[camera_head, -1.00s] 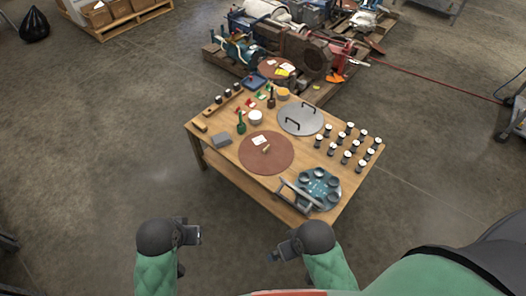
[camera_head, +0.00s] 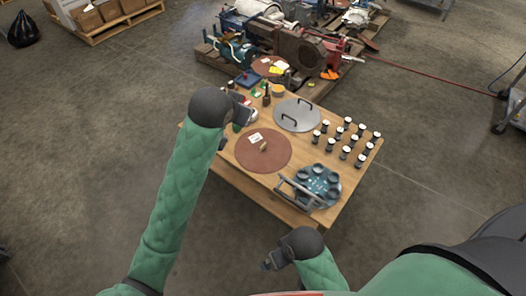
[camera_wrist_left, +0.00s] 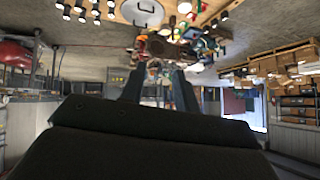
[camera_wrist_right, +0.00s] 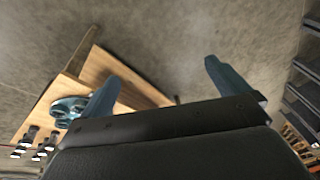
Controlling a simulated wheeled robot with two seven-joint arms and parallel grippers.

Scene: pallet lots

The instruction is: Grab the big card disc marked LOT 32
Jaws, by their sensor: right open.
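The label's text is too small to read. A second brown disc (camera_head: 262,68) with white and yellow cards lies behind the table, partly hidden. My left gripper (camera_wrist_left: 157,76) is open and empty. In the head view it is above the table's far left part, beyond the near disc and apart from it. My right gripper (camera_wrist_right: 158,82) is open and empty, low in front of the table's near edge.
A grey round plate with two black handles (camera_head: 296,122) lies behind the disc. A teal round fixture (camera_head: 318,183) is at its right, and several black-and-white cylinders (camera_head: 344,155) stand at the right. Machinery (camera_head: 300,45) stands behind.

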